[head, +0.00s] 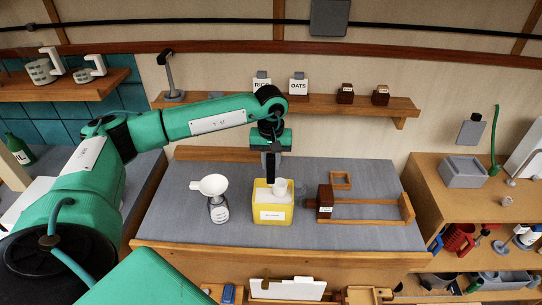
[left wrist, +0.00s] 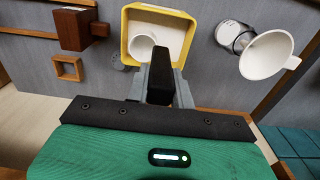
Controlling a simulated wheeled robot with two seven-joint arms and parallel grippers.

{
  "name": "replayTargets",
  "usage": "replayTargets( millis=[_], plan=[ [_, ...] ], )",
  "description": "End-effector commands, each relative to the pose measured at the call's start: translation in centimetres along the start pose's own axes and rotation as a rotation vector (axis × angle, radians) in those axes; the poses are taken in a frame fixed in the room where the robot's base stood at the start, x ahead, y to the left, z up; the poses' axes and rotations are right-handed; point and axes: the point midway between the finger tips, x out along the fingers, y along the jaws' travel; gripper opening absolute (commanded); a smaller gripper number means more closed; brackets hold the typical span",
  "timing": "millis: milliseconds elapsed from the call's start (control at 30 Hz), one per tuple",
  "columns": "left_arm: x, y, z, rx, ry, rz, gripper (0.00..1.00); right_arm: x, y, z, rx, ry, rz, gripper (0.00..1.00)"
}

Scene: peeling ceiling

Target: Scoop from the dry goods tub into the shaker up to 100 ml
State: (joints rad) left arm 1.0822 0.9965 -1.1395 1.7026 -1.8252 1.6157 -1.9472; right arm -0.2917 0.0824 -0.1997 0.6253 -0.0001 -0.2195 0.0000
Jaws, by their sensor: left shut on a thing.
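The yellow dry goods tub (head: 258,214) stands on the grey counter with a white label on its front and pale contents inside. It also shows in the left wrist view (left wrist: 127,30). A white scoop (head: 281,187) is at the tub's mouth; its cup shows inside the tub's outline in the left wrist view (left wrist: 142,46). My left gripper (head: 270,178) points down over the tub and is shut on the scoop, its handle mostly hidden by the fingers. The clear shaker (head: 219,213) stands left of the tub, with a white funnel (head: 213,185) on top. My right gripper is not in view.
A dark brown block (head: 325,200) with a wooden rail frame (head: 368,202) lies right of the tub. A small square wooden frame (head: 341,180) is behind it. A shelf (head: 330,108) with RICE and OATS labels (head: 298,86) is on the back wall. The counter left of the shaker is clear.

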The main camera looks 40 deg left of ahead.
Motion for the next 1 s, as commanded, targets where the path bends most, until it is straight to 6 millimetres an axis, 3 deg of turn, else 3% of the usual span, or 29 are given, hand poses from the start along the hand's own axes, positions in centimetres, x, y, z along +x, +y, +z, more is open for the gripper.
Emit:
replayTargets(
  millis=[133,533,733,1000],
  plan=[
    [1.2,0.0,0.0,0.001,0.000,0.001,0.00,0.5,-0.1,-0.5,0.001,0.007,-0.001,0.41],
    [2.4,0.0,0.0,0.000,0.000,0.001,0.00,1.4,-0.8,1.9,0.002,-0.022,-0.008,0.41],
    [3.6,0.0,0.0,0.000,0.000,0.001,0.00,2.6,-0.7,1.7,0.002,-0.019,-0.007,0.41],
    [3.6,0.0,0.0,0.000,0.000,0.001,0.00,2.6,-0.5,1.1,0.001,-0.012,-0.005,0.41]
  ],
)
